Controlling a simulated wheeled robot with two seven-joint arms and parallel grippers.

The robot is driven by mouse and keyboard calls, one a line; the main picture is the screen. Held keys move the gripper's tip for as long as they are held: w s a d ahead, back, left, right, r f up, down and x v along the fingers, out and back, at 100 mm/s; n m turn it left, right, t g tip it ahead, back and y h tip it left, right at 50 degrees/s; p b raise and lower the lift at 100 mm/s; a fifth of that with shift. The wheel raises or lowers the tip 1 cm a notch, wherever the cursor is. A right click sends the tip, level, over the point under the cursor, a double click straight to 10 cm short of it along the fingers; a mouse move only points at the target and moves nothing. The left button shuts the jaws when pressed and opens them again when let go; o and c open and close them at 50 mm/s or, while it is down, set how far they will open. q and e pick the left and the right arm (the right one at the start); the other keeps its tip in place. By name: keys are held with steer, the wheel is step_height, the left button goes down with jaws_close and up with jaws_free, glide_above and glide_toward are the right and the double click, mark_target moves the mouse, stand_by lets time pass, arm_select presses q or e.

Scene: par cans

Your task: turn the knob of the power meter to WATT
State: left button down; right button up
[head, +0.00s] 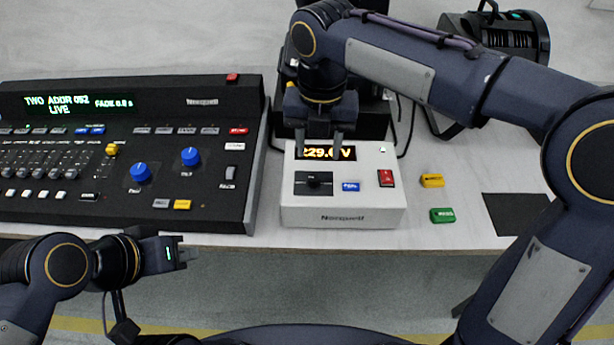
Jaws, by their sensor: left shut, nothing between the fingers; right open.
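The power meter (342,216) is a white box in the middle of the table. Its amber display reads about 229.0 V, partly hidden by my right gripper. Its black knob (314,182) sits on a dark plate on the top face; where its pointer stands is too small to tell. My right gripper (318,157) is open and points down over the meter, its fingers in front of the display and just behind the knob. I cannot tell whether it touches anything. My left gripper (190,257) is shut and empty, in front of the table's edge at the lower left.
On the meter are a blue button (351,186) and a red switch (386,178). A black lighting console (215,215) stands to the left. Yellow (432,180) and green (442,215) blocks lie to the right. Black lamps and cables stand behind.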

mark_target(314, 178)
steer(key=shift+w+a+f+n, duration=0.1)
steer(key=shift+a+f+n, duration=0.3)
steer(key=shift+f, duration=0.35)
step_height(314, 178, down, 7)
steer(key=shift+d+r+b, duration=0.1)
steer(key=shift+r+b, duration=0.05)
steer(key=shift+b, duration=0.55)
jaws_close()
steer(key=shift+r, duration=0.1)
